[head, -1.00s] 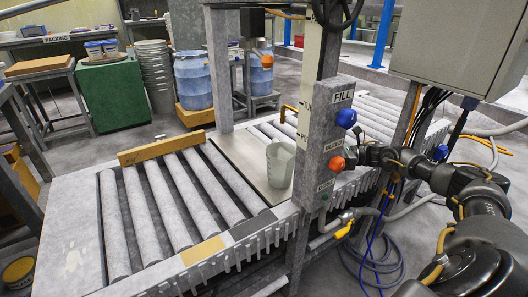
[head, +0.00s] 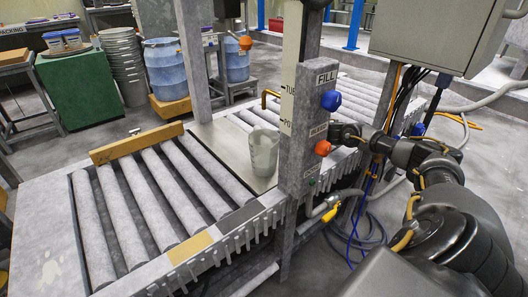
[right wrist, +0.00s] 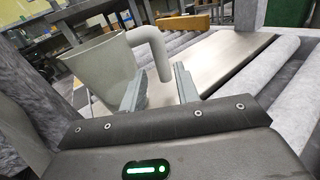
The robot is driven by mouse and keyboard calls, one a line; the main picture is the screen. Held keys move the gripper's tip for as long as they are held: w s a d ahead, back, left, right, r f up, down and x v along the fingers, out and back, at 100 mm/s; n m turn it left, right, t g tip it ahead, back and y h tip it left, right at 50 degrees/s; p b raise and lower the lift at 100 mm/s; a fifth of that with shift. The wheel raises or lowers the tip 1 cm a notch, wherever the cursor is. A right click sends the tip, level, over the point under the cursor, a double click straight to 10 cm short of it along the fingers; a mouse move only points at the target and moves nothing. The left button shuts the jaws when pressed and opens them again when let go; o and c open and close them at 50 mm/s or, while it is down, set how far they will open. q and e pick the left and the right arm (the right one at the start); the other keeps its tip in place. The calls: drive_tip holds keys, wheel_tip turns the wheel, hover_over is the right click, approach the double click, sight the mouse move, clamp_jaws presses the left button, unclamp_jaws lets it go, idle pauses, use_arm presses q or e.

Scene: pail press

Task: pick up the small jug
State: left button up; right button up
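The small jug (head: 264,152) is pale grey-green and stands upright on the flat plate (head: 231,150) between the rollers, just left of the control post. In the right wrist view the jug (right wrist: 104,72) fills the left side, its thick handle (right wrist: 150,52) turned toward my gripper. My right gripper (right wrist: 160,70) is open, one finger on each side of the handle's lower end in that view. I cannot tell whether they touch it. In the head view my right arm reaches in from the right and the post hides the fingers. My left gripper is not in view.
The grey post (head: 302,125) with a blue button (head: 331,100) and a red button (head: 322,148) stands between my right arm and the jug. A wooden bar (head: 137,143) lies across the rollers at left. A grey cabinet (head: 437,45) hangs above my arm.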

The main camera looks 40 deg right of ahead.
drive_tip(key=b+x, duration=0.1)
drive_tip(key=x, duration=0.4)
drive_tip(key=shift+c, duration=0.3)
clamp_jaws()
